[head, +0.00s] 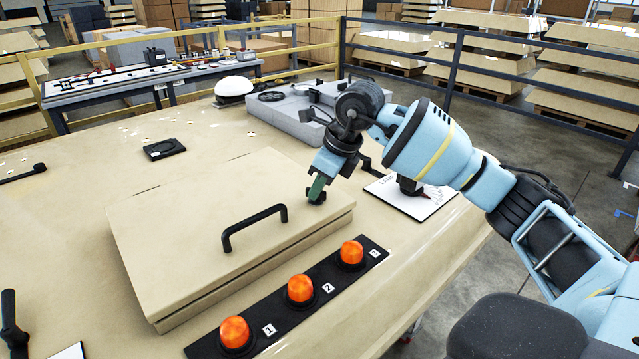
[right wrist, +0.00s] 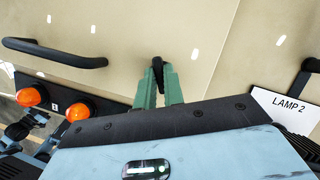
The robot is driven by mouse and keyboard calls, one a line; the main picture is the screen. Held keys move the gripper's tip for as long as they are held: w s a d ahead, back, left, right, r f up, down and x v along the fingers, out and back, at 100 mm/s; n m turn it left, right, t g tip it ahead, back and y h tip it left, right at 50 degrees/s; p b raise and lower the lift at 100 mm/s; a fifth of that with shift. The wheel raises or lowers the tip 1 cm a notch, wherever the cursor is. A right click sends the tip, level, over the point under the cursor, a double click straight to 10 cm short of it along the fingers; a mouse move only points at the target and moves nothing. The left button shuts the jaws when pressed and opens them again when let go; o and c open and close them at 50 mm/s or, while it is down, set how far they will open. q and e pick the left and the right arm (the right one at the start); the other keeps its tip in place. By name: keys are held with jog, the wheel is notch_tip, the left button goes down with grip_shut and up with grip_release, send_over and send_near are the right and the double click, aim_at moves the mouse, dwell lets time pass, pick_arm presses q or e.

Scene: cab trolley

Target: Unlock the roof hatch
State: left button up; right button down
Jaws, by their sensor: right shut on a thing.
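The roof hatch (head: 190,225) is a raised beige lid with a black bar handle (head: 254,226), lying closed on the beige roof. The handle also shows at the left of the right wrist view (right wrist: 55,53). A small black latch knob (right wrist: 157,68) sits at the hatch's edge, and in the head view it is partly hidden by my gripper. My right gripper (head: 317,190) reaches down to it, and its green fingers (right wrist: 158,88) are shut on the knob. My left gripper is not in view.
Orange lamps (head: 300,289) numbered 1 to 3 stand on a black strip before the hatch. A white card (head: 430,203), reading LAMP 2 in the wrist view, lies right of my gripper beside a black lever. A grey roof unit (head: 290,108) stands behind. Railings (head: 450,75) enclose the area.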

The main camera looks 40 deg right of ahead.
jog(key=n+y, duration=0.1)
jog(key=n, duration=0.1)
jog(key=shift+w+n+g, duration=0.1)
jog(key=shift+n+g, duration=0.2)
jog(key=shift+n, duration=0.1)
jog(key=n, duration=0.2)
jog(key=shift+d+n+g+y, duration=0.1)
jog(key=shift+n+g+y, duration=0.2)
jog(key=shift+n+g, duration=0.1)
jog(key=n+g, duration=0.1)
jog(key=n, duration=0.1)
jog(key=n+g, duration=0.1)
jog(key=n, duration=0.2)
jog(key=shift+w+y, duration=0.2)
jog(key=shift+y, duration=0.1)
jog(key=shift+n+g+b, duration=0.3)
jog(key=shift+n+b, duration=0.05)
jog(key=shift+n, duration=0.45)
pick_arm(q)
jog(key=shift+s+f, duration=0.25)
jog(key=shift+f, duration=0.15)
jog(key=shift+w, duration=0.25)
pick_arm(e)
jog(key=c, duration=1.6)
grip_release()
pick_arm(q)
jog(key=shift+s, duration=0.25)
pick_arm(e)
jog(key=shift+o, duration=0.5)
